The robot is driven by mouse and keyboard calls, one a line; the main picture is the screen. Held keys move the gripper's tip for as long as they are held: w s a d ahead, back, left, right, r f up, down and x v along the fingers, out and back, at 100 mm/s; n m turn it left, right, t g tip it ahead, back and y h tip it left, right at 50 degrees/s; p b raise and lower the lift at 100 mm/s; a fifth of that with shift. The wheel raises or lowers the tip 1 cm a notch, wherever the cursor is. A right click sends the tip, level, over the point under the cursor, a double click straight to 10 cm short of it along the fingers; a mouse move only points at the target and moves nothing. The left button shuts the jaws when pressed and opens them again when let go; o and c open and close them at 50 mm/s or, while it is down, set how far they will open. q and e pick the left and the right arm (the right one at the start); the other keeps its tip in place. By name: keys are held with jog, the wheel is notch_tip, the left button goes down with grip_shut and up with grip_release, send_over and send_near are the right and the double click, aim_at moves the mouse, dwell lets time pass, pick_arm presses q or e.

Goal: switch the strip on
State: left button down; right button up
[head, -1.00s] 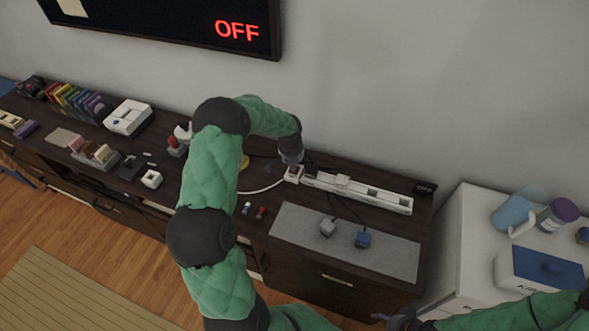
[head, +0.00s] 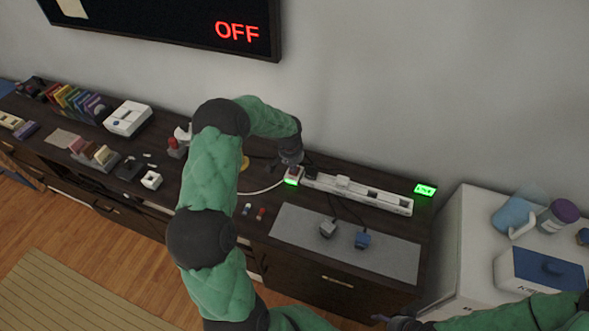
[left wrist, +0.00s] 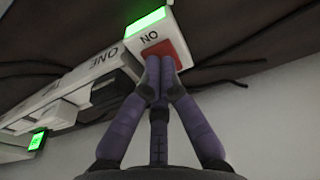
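The white power strip (head: 358,192) lies along the back of the dark cabinet. Its left end has a switch block with a green lit indicator (head: 291,182). In the left wrist view the block shows a red rocker switch (left wrist: 172,52) marked ON beside the bright green light (left wrist: 147,21). My left gripper (left wrist: 159,62) has its purple fingertips together against or just before the red switch; contact is hard to tell. In the head view the left gripper (head: 291,160) is above the strip's left end. My right gripper (head: 386,320) is at the bottom edge, mostly cut off.
A small display (head: 425,190) glows green right of the strip. The wall screen (head: 165,22) reads OFF. A white cabinet (head: 470,240) stands at right.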

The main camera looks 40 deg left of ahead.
pick_arm(q)
jog(key=shift+r+p, duration=1.7)
jog(key=shift+r, duration=1.35)
